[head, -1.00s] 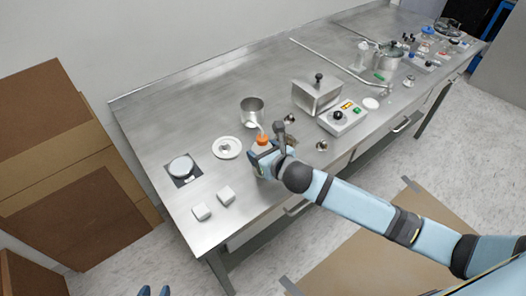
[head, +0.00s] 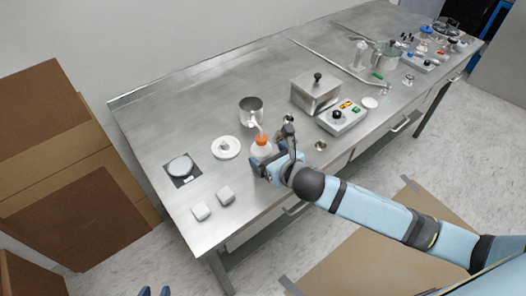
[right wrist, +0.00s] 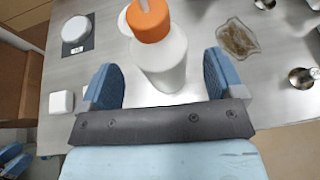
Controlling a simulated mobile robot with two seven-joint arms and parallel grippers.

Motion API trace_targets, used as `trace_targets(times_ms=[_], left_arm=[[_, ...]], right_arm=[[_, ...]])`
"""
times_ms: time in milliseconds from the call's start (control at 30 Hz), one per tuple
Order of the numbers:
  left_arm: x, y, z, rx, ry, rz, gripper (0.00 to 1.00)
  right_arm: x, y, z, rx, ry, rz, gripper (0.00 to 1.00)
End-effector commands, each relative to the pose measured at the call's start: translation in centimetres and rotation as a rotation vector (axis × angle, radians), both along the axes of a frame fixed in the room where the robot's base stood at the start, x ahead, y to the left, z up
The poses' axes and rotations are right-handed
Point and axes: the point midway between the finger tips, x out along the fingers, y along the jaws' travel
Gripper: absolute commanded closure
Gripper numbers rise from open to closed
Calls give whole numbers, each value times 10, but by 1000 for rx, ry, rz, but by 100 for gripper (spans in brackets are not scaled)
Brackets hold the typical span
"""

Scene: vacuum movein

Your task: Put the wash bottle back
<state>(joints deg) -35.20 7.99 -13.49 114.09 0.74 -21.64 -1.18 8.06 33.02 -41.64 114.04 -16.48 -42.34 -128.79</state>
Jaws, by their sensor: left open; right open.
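The wash bottle (head: 262,149), white with an orange cap and a pale bent spout, stands upright on the steel bench near the front edge. In the right wrist view the bottle (right wrist: 160,62) stands just ahead of the finger gap. My right gripper (head: 266,170) is open at the bench-edge side of the bottle, with a finger to either side of the gap (right wrist: 160,88). No finger visibly grips the bottle. My left gripper (head: 154,291) is open and empty at the bottom of the head view, away from the bench.
Two white blocks (head: 213,203) and a round plate on a dark square (head: 181,168) lie left. A metal box (head: 315,91) and control unit (head: 342,117) stand right. The back left bench is clear.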

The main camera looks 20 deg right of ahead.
Motion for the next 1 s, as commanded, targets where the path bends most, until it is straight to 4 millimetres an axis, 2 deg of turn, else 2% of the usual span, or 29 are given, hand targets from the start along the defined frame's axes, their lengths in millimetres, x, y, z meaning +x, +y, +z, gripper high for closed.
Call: trace_targets(times_ms=[100,300,467,567,667,833,1000], left_arm=[[0,0,0,0,0,0,57],[0,0,-1,0,-1,0,57],[0,0,-1,-1,-2,0,57],[1,0,0,-1,-3,0,57],[1,0,0,-1,-4,0,57],[1,0,0,-1,-4,1,57],[1,0,0,0,-4,0,57]], right_arm=[[-26,-7,10,-1,2,2,12],[-57,-15,24,0,1,2,12],[-69,-18,28,9,4,-3,12],[-75,-15,22,106,44,-35,12],[-83,-7,6,354,144,-127,12],[-107,5,-38,1011,408,-429,12],[-141,5,-86,1695,643,-825,12]])
